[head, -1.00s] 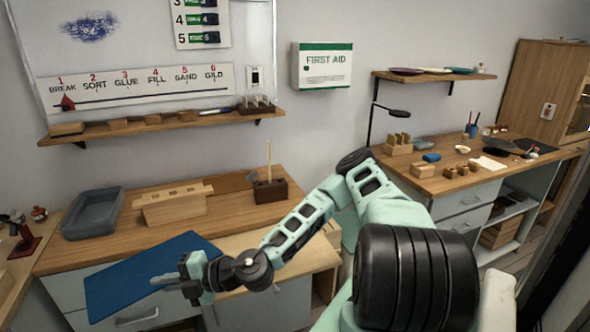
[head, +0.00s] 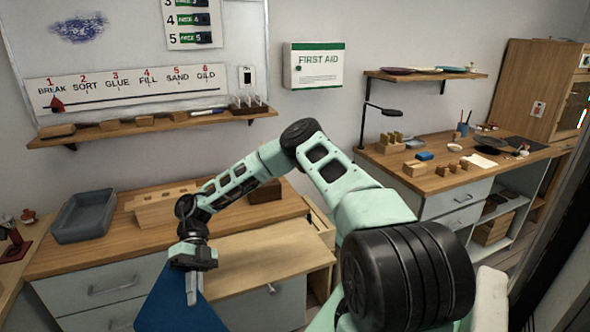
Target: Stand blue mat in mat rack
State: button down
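The blue mat (head: 167,308) hangs below my gripper (head: 191,290) in the head view, in front of the left bench. Its lower part runs out of the picture. My gripper points down and its fingers are closed on the mat's upper part. A light wooden block with raised pieces along its top (head: 152,211) stands on the bench behind my arm, partly hidden by it. It may be the mat rack; I cannot see its slots clearly.
A grey tray (head: 62,226) sits at the bench's left end. A dark wooden block (head: 265,191) is partly behind my arm. The bench top (head: 265,250) right of my gripper is clear. A wall shelf (head: 150,127) holds small blocks above.

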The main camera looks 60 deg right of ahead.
jog(key=s+d+r+n+h, duration=0.3)
jog(key=d+n+h, duration=0.1)
jog(key=d+h, duration=0.3)
jog(key=s+d+r+n+h, duration=0.2)
jog(key=d+r+n+h, duration=0.1)
jog(key=d+n+h, duration=0.4)
jog(key=s+d+r+t+h, duration=0.1)
jog(key=s+d+r+t, duration=0.1)
jog(key=d+r, duration=0.3)
jog(key=s+d+r+m+t+h, duration=0.1)
jog(key=s+d+r, duration=0.2)
jog(key=r, duration=1)
jog(key=shift+s+d+t+h, duration=0.2)
jog(key=shift+d+t+h, duration=0.15)
jog(key=shift+d, duration=0.75)
